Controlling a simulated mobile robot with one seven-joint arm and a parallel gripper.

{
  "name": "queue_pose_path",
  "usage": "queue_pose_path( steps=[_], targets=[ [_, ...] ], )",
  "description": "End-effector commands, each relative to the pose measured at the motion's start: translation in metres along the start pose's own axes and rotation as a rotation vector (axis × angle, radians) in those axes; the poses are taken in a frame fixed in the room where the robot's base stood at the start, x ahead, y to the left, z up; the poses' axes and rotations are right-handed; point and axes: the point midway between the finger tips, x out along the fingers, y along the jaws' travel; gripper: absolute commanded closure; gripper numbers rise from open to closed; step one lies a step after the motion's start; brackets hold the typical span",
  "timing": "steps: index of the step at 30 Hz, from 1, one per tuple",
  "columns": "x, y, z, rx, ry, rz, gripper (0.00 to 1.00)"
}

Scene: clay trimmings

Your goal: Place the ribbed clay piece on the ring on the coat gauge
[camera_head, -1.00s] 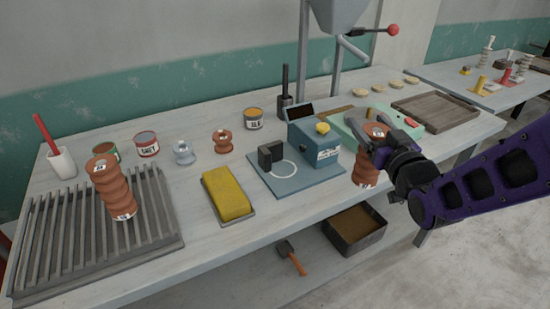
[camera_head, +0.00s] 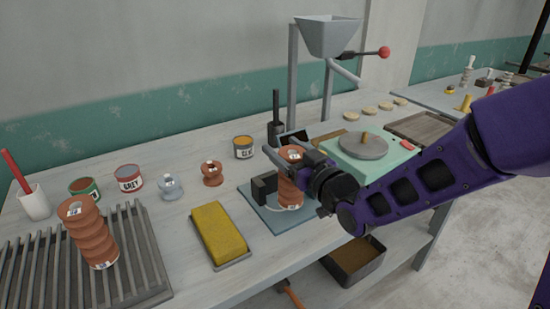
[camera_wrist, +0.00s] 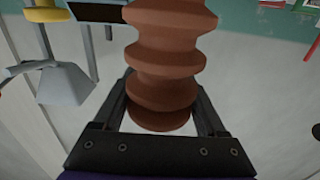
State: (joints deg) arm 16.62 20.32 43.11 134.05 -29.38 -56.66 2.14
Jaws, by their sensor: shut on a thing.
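The piece is over the coat gauge's blue plate (camera_head: 257,208), just right of the dark block (camera_head: 264,187). Part of the white ring (camera_head: 299,206) shows by its foot; the rest is hidden. I cannot tell whether the foot touches the plate. In the wrist view the ribbed piece (camera_wrist: 168,50) sits between both fingers.
Another ribbed piece (camera_head: 92,235) stands on the slatted rack (camera_head: 140,255) at left. A yellow sponge (camera_head: 218,230) lies left of the gauge. Behind are a small brown spool (camera_head: 212,174), a glass one (camera_head: 172,188) and paint cans. A green turntable unit (camera_head: 385,168) stands right.

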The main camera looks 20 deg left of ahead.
Motion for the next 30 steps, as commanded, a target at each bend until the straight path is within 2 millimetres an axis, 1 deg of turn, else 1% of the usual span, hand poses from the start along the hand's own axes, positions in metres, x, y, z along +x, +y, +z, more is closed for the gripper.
queue_pose_path(
  steps=[1, 3, 8, 15, 19, 25, 26, 27, 29, 30],
  targets=[
    [0.009, 0.0, 0.004, 0.002, 0.005, -0.002, 1.0],
    [0.017, 0.0, 0.008, 0.002, 0.004, -0.001, 1.0],
    [0.026, 0.0, 0.012, 0.0, 0.004, 0.0, 1.0],
    [0.051, 0.001, 0.03, 0.002, 0.003, 0.001, 1.0],
    [0.057, 0.001, 0.035, -0.001, 0.003, 0.001, 1.0],
    [0.057, 0.001, 0.035, -0.002, 0.004, 0.002, 1.0],
    [0.056, 0.001, 0.036, -0.001, 0.0, 0.002, 0.21],
    [0.056, 0.001, 0.036, -0.001, 0.0, 0.002, 0.14],
    [0.056, 0.001, 0.036, -0.001, 0.0, 0.002, 0.03],
    [0.056, 0.001, 0.036, 0.0, 0.0, 0.002, 0.0]
  ],
)
